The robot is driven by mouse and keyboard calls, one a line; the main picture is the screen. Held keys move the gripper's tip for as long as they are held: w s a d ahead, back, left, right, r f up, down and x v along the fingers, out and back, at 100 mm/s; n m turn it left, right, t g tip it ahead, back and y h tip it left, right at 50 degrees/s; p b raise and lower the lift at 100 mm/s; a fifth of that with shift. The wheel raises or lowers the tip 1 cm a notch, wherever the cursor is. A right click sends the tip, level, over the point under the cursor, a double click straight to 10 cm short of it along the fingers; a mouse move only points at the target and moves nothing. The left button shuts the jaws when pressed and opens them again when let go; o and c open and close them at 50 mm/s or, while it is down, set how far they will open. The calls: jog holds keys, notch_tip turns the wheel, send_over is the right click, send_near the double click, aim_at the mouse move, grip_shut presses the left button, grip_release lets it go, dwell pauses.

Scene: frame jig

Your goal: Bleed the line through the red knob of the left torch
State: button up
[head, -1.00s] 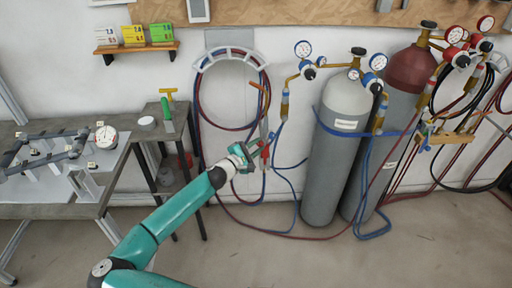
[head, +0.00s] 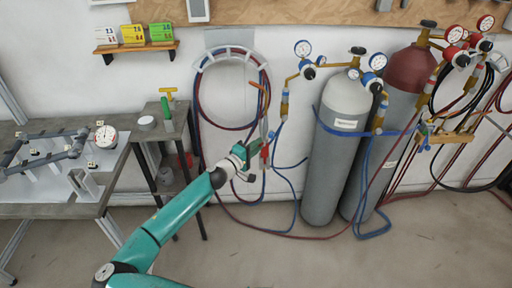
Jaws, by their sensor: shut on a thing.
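The left torch (head: 265,105) hangs upright by the wall, in front of the hose hanger, with a brass tip at its top and a grey body. Its red knob (head: 265,151) shows as a small red patch low on the torch, right beside my gripper. My gripper (head: 260,148) is at the lower part of the torch and shut on the red knob. The fingertips are small in this view and partly hide the knob.
Red and blue hoses (head: 198,110) loop over the hanger (head: 230,52). A grey cylinder (head: 338,160) and a red-topped cylinder (head: 412,72) stand to the right. A small side table (head: 150,134) and a workbench (head: 105,190) stand left.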

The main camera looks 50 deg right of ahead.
dwell(0.3)
jog(key=o, duration=1)
jog(key=a, duration=1.3)
jog(key=shift+w+a, duration=0.35)
jog(key=shift+w, duration=0.05)
